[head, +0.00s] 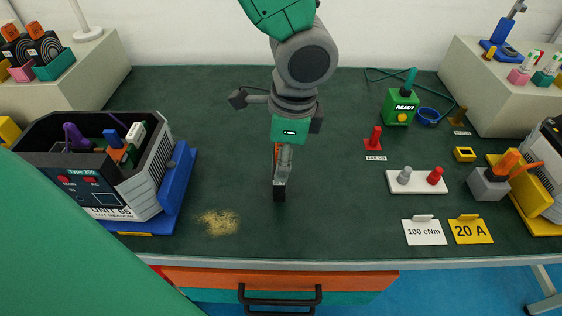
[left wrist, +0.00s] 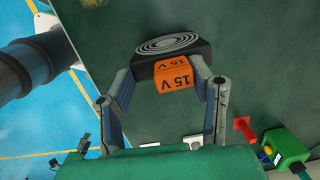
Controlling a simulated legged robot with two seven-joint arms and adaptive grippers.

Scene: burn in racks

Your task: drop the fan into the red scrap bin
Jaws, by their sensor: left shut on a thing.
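The fan is a black block with grey rings on its face and an orange tab marked 15 V. In the left wrist view the fan (left wrist: 196,49) sits between the fingertips of my left gripper (left wrist: 166,78), which are shut on its orange tab. In the head view my left gripper (head: 282,160) points down over the middle of the green mat, and the fan (head: 279,191) shows as a small dark block below the fingers. Its height above the mat is hard to tell. I cannot make out a red scrap bin. My right gripper is not in view.
An open unit (head: 158,165) stands on a blue base at left. A green READY box (head: 398,107), red plug (head: 374,139) and white tray (head: 400,190) stand at right. Two ringed black blocks are on the left shelf (head: 95,75). A drawer (head: 225,280) is below the front edge.

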